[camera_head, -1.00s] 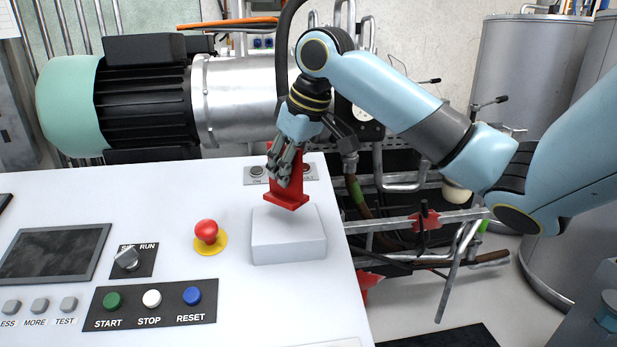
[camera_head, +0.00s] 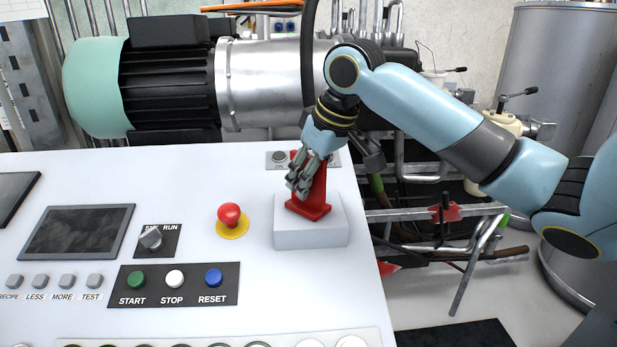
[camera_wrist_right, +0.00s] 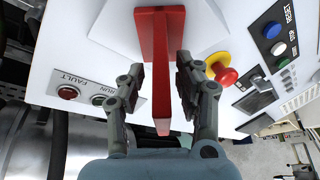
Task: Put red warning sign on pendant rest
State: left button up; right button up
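The red warning sign (camera_head: 320,188) stands upright on top of the white block-shaped pendant rest (camera_head: 311,235), its base appearing to touch the top. My right gripper (camera_head: 302,180) reaches down from above at the sign. In the right wrist view, the two fingers (camera_wrist_right: 160,80) are on either side of the red sign (camera_wrist_right: 165,50), with narrow gaps showing between the pads and the sign. The fingers look open around it. The sign's far side is hidden. My left gripper is not in view.
A red emergency button (camera_head: 230,214) on a yellow ring stands left of the rest. A row of START, STOP and RESET buttons (camera_head: 174,280) lies in front. The panel's right edge is close to the rest. A motor (camera_head: 170,85) stands behind.

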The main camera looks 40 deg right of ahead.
jog(key=shift+r, duration=0.35)
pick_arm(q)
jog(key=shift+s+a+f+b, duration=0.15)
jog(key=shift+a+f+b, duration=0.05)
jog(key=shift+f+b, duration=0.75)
pick_arm(e)
jog(key=v, duration=1.1)
jog(key=shift+s+r, duration=0.25)
